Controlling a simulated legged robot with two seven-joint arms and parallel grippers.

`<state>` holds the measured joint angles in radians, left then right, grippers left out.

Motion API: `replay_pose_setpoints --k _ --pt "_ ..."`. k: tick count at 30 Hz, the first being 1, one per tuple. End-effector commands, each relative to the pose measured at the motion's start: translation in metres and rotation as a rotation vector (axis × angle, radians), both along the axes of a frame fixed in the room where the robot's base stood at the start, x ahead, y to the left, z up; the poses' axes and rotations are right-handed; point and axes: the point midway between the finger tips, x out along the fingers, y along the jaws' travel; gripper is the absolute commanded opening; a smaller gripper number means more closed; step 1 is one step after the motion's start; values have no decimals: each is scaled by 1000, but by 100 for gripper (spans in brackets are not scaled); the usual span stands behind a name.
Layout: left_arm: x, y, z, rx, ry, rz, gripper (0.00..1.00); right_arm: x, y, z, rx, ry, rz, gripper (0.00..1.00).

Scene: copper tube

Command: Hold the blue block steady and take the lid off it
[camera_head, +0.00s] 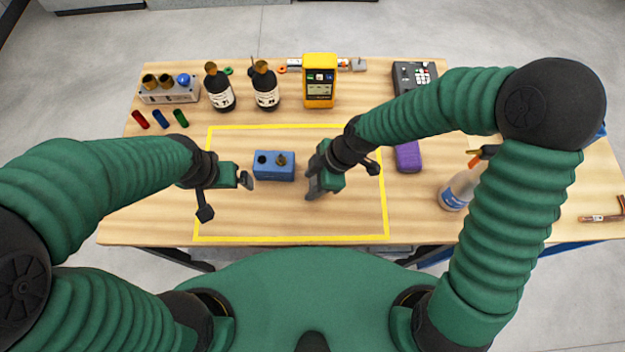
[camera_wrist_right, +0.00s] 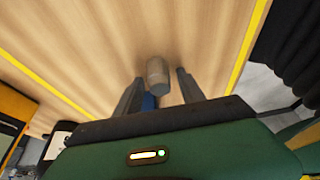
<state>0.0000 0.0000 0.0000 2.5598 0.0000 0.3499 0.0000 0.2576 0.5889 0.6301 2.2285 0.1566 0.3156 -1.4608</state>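The blue block (camera_head: 268,172) stands on the table inside the yellow outline. Its top shows a dark round opening at left and a small brass-coloured piece (camera_head: 281,159) at right, which looks like the lid. My left gripper (camera_head: 246,180) is close to the block's left end; its finger opening and any contact are unclear. My right gripper (camera_head: 312,182) is just right of the block, fingers apart and empty. In the right wrist view its fingers (camera_wrist_right: 160,92) are spread, with a grey cylinder (camera_wrist_right: 158,75) and a bit of blue (camera_wrist_right: 149,102) showing between them.
Two dark bottles (camera_head: 219,90), a yellow meter (camera_head: 320,82) and a grey holder (camera_head: 170,92) stand along the back. A purple case (camera_head: 408,157) and a spray bottle (camera_head: 457,192) are at right. The front of the yellow outline (camera_head: 290,238) is clear.

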Motion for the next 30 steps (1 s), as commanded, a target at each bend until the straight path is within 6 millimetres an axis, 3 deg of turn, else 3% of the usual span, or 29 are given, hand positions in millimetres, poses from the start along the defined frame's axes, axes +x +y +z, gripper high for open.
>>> replay_pose_setpoints --k 11,24,30 --pt "0 0 2 0 0 0 100 1 -2 7 0 -1 -2 49" --pt "0 0 27 0 0 0 100 2 -41 101 -1 -2 -5 49" --pt "0 0 29 0 0 0 100 1 -47 112 0 0 -1 49"
